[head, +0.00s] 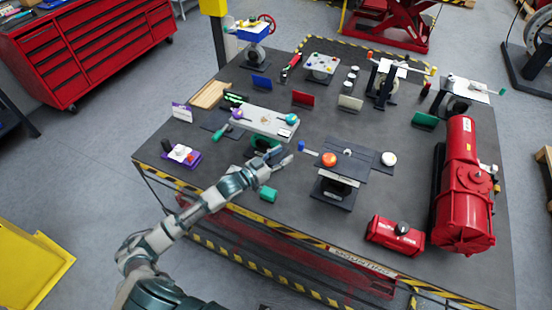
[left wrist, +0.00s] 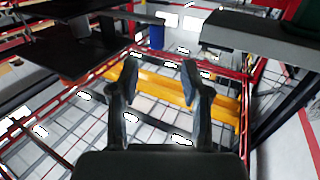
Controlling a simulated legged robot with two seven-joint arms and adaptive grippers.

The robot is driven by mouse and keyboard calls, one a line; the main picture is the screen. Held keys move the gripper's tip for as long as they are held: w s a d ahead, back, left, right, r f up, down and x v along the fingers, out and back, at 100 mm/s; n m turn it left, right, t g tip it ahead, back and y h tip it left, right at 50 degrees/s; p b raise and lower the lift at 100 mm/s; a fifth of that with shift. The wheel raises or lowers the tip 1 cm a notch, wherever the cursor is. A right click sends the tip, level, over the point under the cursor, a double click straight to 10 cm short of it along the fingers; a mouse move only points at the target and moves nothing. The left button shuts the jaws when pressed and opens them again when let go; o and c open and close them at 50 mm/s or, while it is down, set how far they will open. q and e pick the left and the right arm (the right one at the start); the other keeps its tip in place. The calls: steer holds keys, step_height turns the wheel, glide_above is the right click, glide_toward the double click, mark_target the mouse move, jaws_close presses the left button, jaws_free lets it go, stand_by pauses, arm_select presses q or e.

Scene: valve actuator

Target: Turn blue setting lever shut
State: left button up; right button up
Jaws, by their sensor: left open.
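A small blue lever handle (head: 301,146) sticks out at the left side of a dark valve station (head: 345,165) that has an orange knob. In the left wrist view a blue upright handle (left wrist: 157,33) shows beyond and between the fingertips. My left gripper (head: 288,159) is just left of and in front of the handle in the head view, apart from it. In the left wrist view my left gripper (left wrist: 158,75) has its two fingers spread, with nothing between them. My right gripper is in neither view.
An orange knob (head: 329,159) is right of the blue handle.

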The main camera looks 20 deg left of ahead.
arm_select(q)
steer(key=v, duration=0.2)
steer(key=shift+s+a, duration=0.25)
stand_by(0.3)
